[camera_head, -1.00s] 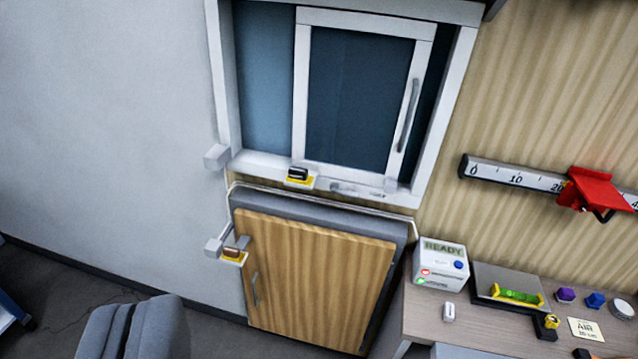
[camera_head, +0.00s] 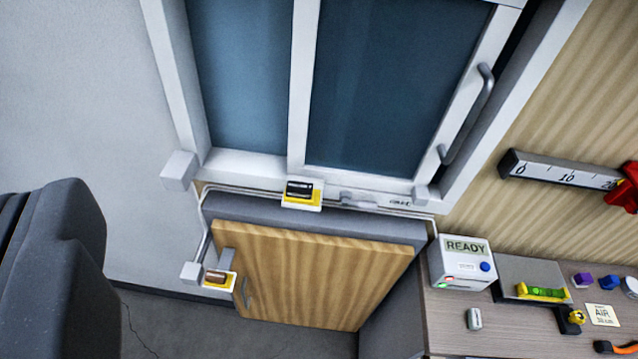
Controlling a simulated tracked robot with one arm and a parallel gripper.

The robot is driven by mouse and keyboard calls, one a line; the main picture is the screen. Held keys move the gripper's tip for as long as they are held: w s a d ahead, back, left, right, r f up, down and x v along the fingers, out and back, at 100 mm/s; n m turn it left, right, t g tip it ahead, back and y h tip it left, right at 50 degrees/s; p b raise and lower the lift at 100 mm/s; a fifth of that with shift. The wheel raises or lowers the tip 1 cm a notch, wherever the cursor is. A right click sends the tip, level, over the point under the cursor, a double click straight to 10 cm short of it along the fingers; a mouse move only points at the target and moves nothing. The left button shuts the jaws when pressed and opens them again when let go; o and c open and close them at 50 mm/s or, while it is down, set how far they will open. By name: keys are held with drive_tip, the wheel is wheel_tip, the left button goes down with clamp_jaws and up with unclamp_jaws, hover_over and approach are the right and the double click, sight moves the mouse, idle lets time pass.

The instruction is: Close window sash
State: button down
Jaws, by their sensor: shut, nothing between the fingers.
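The window sash (camera_head: 299,90) is a white frame with dark blue glass, in the white window frame (camera_head: 176,85). Its grey bar handle (camera_head: 468,115) is on the right stile. A dark strip (camera_head: 512,65) shows between that stile and the frame's right side. A blue pane (camera_head: 235,75) lies left of the sash. A large dark grey shape at the left edge appears to be my gripper (camera_head: 32,192), cut off by the picture. Its parts lie together, with nothing seen between them. It is apart from the sash and its handle in the picture.
A yellow and black block (camera_head: 301,192) sits at the sill. Below is a wooden cabinet door (camera_head: 315,270) with a similar block (camera_head: 217,279) at its left. A desk (camera_head: 440,325) at right holds a READY box (camera_head: 462,265) and small items. A ruler (camera_head: 560,170) is on the wall.

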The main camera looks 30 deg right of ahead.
drive_tip(key=w+d+f+m, duration=0.45)
drive_tip(key=d+f, duration=0.25)
drive_tip(key=f, duration=0.2)
drive_tip(key=w+d+f+m, duration=0.3)
drive_tip(key=w+d+f, duration=0.35)
drive_tip(key=f, duration=0.35)
drive_tip(key=m+t+h+b, duration=0.2)
drive_tip(key=m+h, duration=0.3)
drive_tip(key=m, duration=0.9)
approach(328, 182)
drive_tip(key=s+d, duration=0.2)
drive_tip(key=s, duration=0.5)
drive_tip(key=shift+h, duration=0.3)
drive_tip(key=p+x, duration=0.1)
drive_tip(key=x, duration=0.9)
drive_tip(key=shift+a+f, duration=0.15)
drive_tip(key=shift+a, duration=0.05)
drive_tip(key=shift+w+a+p, duration=0.15)
drive_tip(key=shift+w+a, duration=0.35)
drive_tip(key=shift+a, duration=0.35)
drive_tip(key=shift+w+a+p, duration=0.15)
drive_tip(key=shift+w+a, duration=0.4)
drive_tip(key=shift+a, duration=0.3)
